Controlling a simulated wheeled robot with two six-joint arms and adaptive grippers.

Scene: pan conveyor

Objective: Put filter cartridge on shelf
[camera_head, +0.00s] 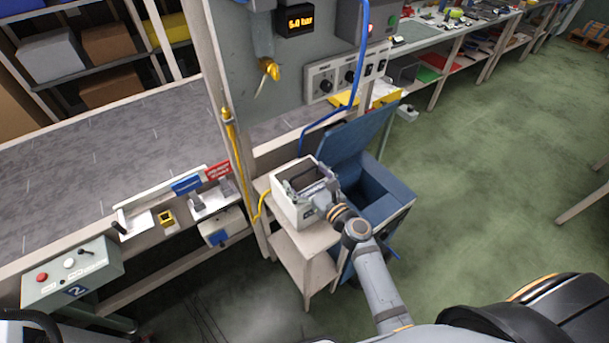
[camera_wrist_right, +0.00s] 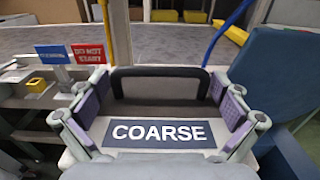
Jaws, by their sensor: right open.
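A cream box with a dark top (camera_head: 282,206), which appears to be the filter cartridge, sits on a small pale stand (camera_head: 305,243) beside the conveyor bench. In the right wrist view its label (camera_wrist_right: 160,132) reads COARSE, and a black handle (camera_wrist_right: 160,71) arches over its dark part. My right gripper (camera_head: 310,187) is at the box, and its arm hides part of it. In the right wrist view the gripper (camera_wrist_right: 158,92) is open, with its fingers apart on either side of the handle. My left gripper is not in view.
A blue bin (camera_head: 385,190) with its lid (camera_head: 355,138) raised stands right of the box. A grey panel (camera_head: 240,60) with gauges and a blue hose rises behind. A storage rack (camera_head: 105,55) stands at upper left.

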